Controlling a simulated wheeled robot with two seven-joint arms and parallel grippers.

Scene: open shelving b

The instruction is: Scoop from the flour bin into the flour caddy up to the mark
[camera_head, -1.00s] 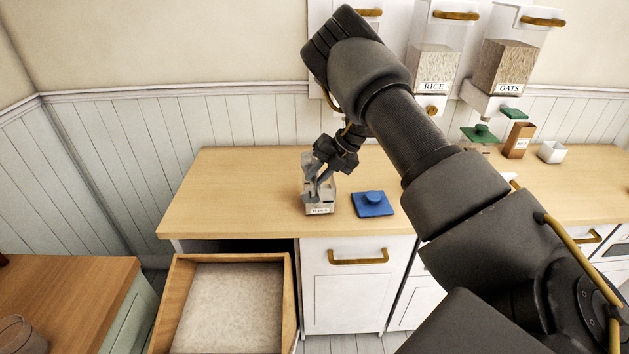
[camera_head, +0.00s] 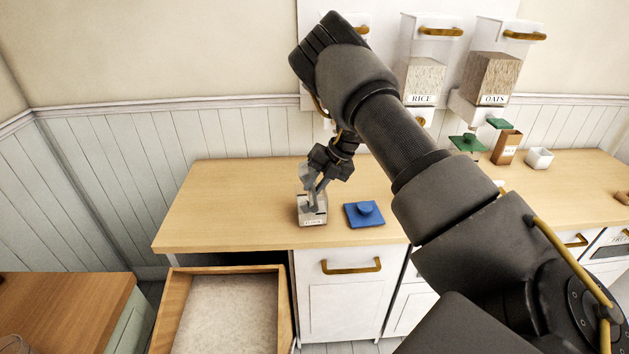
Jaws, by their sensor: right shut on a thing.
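The flour caddy (camera_head: 313,221), a small clear box with a white label, stands on the wooden counter near its front edge. My right gripper (camera_head: 316,183) points down over the caddy, shut on a grey thing that looks like a scoop; its lower part is at or inside the caddy's mouth. The fingers hide much of the scoop, and I cannot make out the flour level or the mark. The flour bin (camera_head: 180,305) is a pulled-out wooden drawer below the counter, holding pale flour (camera_head: 232,312). My left gripper is not in view.
A blue lid (camera_head: 364,214) lies right of the caddy. Rice (camera_head: 423,85) and oats (camera_head: 491,80) dispensers hang on the wall. A brown box (camera_head: 507,147), a white cup (camera_head: 539,158) and green lids stand at the right. The counter's left part is clear.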

